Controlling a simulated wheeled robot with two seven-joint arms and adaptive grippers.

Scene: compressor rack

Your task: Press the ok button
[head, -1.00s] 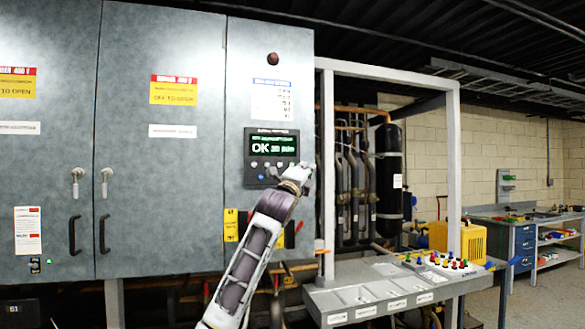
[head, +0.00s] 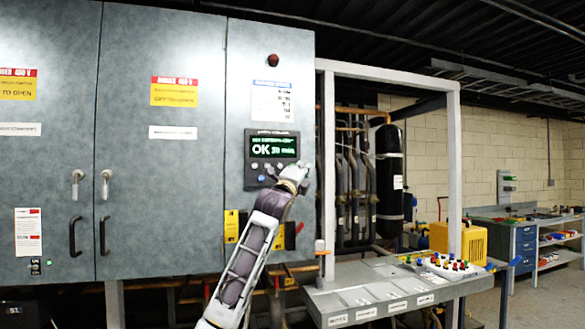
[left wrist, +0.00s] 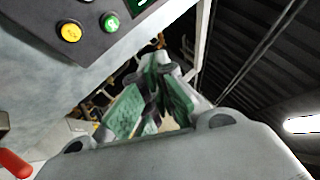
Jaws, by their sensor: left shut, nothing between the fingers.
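A dark control panel (head: 251,151) is mounted on the grey cabinet. Its green-lit display (head: 273,146) reads "OK" in large letters. A row of small buttons and a blue button (head: 262,179) sit below the display; their labels are too small to read. In the left wrist view a yellow button (left wrist: 71,31) and a green button (left wrist: 110,22) show on the panel's face. My left gripper (head: 303,168) is at the panel's lower right corner in the head view, shut and empty. Its fingers (left wrist: 158,85) appear apart from those buttons. My right gripper is not in view.
A red lamp (head: 272,60) is above the panel. An open grey frame (head: 454,160) with pipes and a black cylinder (head: 389,175) stands to the right. A grey sloped console (head: 345,297) is below it. Cabinet doors with handles (head: 75,237) are at left.

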